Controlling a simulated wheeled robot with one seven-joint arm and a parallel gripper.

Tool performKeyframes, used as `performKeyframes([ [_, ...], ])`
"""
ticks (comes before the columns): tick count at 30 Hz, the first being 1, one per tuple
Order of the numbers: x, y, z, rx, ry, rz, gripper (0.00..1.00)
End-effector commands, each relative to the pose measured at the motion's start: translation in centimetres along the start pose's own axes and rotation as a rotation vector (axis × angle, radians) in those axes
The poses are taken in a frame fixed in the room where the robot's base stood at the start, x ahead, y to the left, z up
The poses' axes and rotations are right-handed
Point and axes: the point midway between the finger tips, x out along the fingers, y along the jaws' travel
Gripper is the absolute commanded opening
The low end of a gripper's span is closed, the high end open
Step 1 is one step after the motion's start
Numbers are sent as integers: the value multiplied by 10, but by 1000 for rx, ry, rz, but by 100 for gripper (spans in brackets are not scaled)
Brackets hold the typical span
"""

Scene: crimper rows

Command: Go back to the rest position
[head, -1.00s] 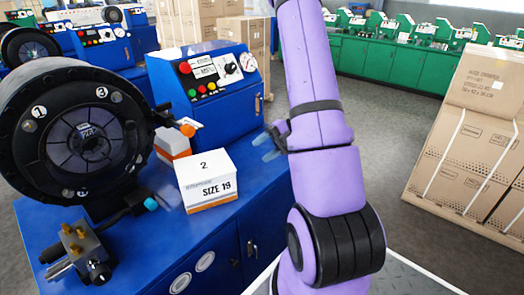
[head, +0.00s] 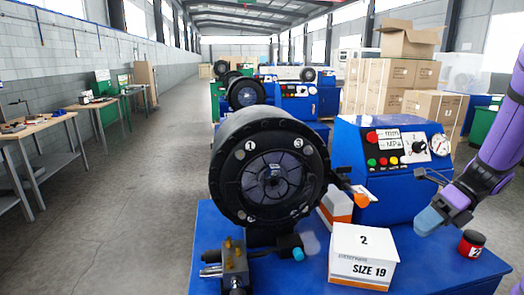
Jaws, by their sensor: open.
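My gripper (head: 430,221) is at the right of the head view, on my purple arm that comes in from the right edge. Its pale blue fingertips point down and left, and I see nothing held between them. It is open, above the right part of the blue bench (head: 428,262), to the right of the white box marked "SIZE 19" (head: 362,254).
A black crimper head (head: 228,178) stands on the bench, left of a blue control box (head: 385,190). A brass-and-steel fitting block (head: 235,265) sits in front. An orange-white box (head: 335,207) stands behind the white box. The left aisle floor (head: 120,215) is clear beside workbenches.

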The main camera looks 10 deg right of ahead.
Motion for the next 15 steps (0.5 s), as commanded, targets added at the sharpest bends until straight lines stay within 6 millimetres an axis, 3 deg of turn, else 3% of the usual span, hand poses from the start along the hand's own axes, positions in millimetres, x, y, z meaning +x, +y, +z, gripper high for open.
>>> performKeyframes([
  [3,3,32,6,-273,89,-59,52],
  [15,8,117,7,-1181,436,-202,52],
])
